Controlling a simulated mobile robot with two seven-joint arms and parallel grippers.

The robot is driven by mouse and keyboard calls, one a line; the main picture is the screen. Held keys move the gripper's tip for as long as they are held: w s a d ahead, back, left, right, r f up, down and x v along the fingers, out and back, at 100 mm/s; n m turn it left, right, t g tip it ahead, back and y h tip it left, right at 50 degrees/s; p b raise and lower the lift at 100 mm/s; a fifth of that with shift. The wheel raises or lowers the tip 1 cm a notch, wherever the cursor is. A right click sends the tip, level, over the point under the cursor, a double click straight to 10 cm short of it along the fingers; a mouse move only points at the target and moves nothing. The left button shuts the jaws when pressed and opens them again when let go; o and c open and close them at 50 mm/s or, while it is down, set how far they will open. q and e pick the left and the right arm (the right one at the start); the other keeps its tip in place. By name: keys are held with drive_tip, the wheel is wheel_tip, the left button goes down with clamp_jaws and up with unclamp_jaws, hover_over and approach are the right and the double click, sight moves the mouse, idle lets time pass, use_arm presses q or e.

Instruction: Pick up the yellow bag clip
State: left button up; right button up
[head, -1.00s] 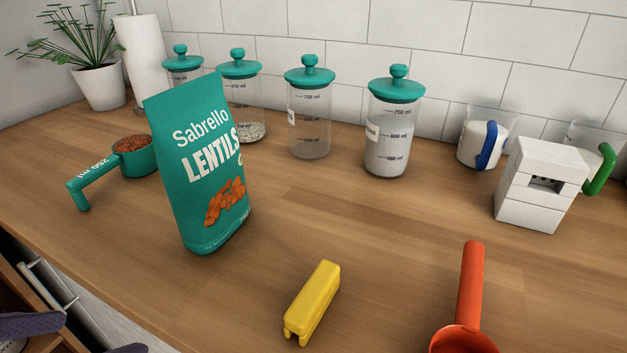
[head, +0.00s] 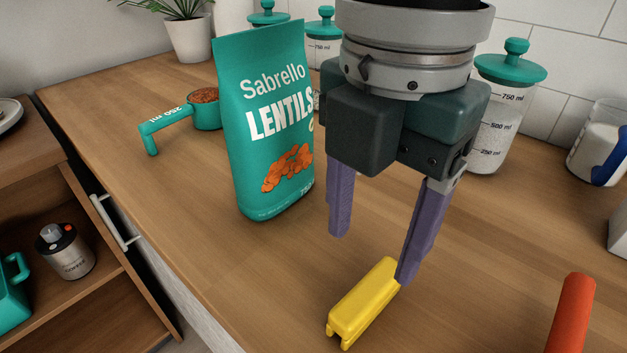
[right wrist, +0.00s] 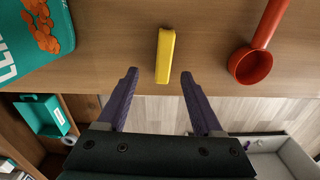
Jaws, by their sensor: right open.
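The yellow bag clip (head: 363,302) lies on the wooden counter near its front edge. It also shows in the right wrist view (right wrist: 165,55), lying lengthwise ahead of the fingertips and between their lines. My right gripper (head: 369,258) is open and empty, its purple fingers pointing down above the counter. One finger overlaps the clip's far end in the head view; the wrist view shows the fingertips (right wrist: 159,73) on either side of the clip's near end, with no contact visible. My left gripper is not in view.
A teal lentils bag (head: 268,125) stands upright left of the gripper. A red scoop (head: 572,312) lies to the right. A teal measuring cup (head: 205,110) and lidded jars (head: 503,100) stand farther back. The counter's front edge is close to the clip.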

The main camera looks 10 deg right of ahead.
sight(367, 291)
drive_tip(key=f, duration=0.8)
drive_tip(key=shift+s+f+b, duration=0.2)
drive_tip(key=shift+s+b, duration=0.15)
drive_tip(key=shift+s, duration=0.05)
drive_tip(key=shift+c, duration=0.3)
clamp_jaws()
